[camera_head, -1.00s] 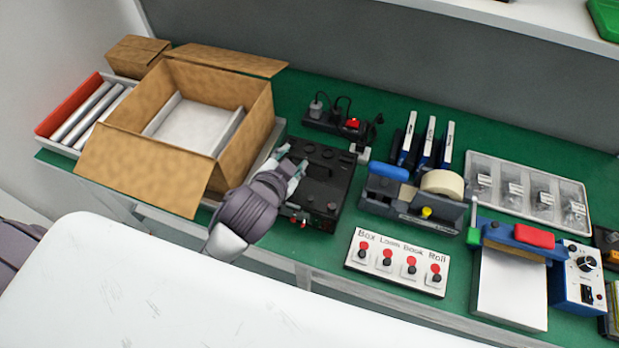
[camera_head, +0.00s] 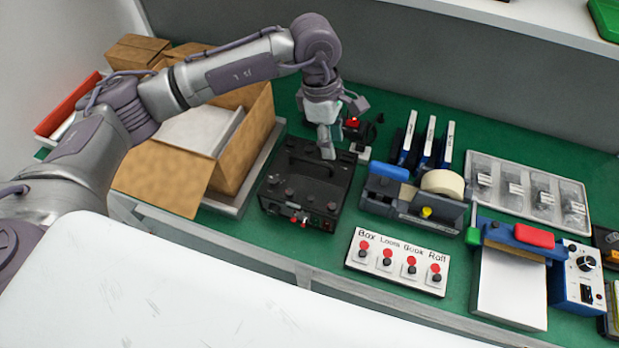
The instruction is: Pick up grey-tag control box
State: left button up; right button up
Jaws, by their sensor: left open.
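A black control box (camera_head: 300,195) with a handle on top, knobs and small red parts on its front edge lies on the green bench top. I cannot make out a grey tag on it. My left gripper (camera_head: 328,146) hangs from above with its fingers pointing down, over the far right part of the box near its handle. It is open, with nothing seen between its fingers. I cannot tell whether the fingertips touch the box. My right gripper is out of view.
An open cardboard box (camera_head: 243,145) stands close left of the control box, partly behind my left arm. A tape dispenser (camera_head: 415,200) stands close right. A button panel (camera_head: 398,262) sits at the front.

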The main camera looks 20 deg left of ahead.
pick_arm(q)
jog(key=w+a+y, duration=0.2)
jog(key=a, duration=0.3)
jog(key=p, duration=0.2)
send_over(310, 161)
notch_tip(310, 161, down, 7)
jog(key=shift+s+d, duration=0.1)
jog(key=shift+s, duration=0.05)
jog(key=f+p, duration=0.1)
jog(key=f, duration=0.2)
jog(key=f+p, duration=0.1)
jog(key=shift+w+f+p, duration=0.3)
jog(key=shift+f, duration=0.6)
jog(key=shift+a, duration=0.2)
grip_shut()
jog(key=shift+w+r, duration=0.2)
